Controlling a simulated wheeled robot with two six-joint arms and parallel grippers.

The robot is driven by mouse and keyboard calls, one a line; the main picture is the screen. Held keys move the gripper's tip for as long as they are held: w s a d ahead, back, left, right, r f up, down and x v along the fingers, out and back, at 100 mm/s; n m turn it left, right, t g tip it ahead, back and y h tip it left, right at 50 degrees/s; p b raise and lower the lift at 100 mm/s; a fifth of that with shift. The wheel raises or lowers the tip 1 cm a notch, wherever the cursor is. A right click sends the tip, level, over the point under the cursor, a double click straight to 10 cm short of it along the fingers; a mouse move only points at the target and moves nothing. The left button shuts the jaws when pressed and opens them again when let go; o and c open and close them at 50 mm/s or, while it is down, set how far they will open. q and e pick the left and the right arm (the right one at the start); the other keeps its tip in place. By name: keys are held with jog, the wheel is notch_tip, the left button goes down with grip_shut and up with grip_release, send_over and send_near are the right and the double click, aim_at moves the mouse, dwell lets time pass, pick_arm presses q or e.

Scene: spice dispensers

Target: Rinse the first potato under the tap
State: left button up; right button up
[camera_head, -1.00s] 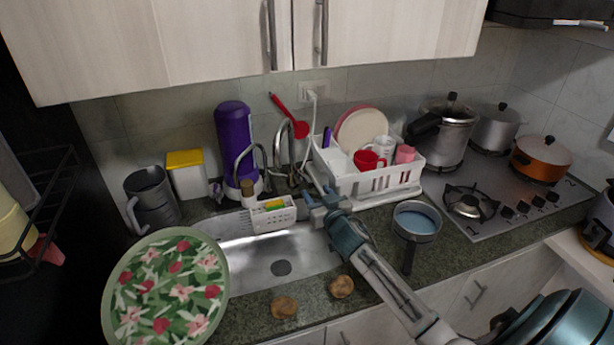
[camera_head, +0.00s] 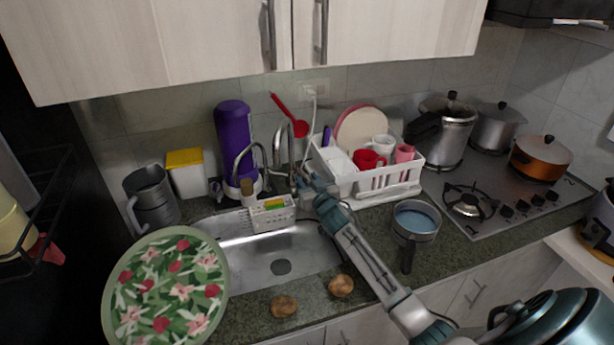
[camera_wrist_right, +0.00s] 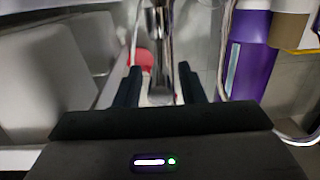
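Two brown potatoes lie on the counter's front edge before the sink, a left potato (camera_head: 284,306) and a right potato (camera_head: 341,286). The steel sink (camera_head: 240,255) has a bare basin with a dark drain. The curved metal tap (camera_head: 237,158) rises behind it. My right gripper (camera_head: 299,181) is at the back of the sink, by the tap's base. In the right wrist view its two dark fingers (camera_wrist_right: 158,88) are apart, with a metal tap part (camera_wrist_right: 158,40) showing between and beyond them. Contact cannot be told. My left gripper is not in view.
A white dish rack (camera_head: 385,183) with cups and plates stands right of my right gripper. A white caddy (camera_head: 268,218) hangs at the sink's back. A purple bottle (camera_head: 233,140) stands behind it. A flowered plate (camera_head: 165,290) covers the left front. A small pan (camera_head: 416,219) sits right.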

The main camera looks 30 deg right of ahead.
jog(key=c, duration=0.4)
jog(key=shift+r, duration=0.1)
jog(key=shift+o, duration=0.2)
jog(key=shift+w+r+p, duration=0.2)
jog(key=shift+r+p, duration=0.35)
jog(key=shift+r, duration=0.05)
jog(key=o, duration=0.9)
jog(key=shift+s, duration=0.1)
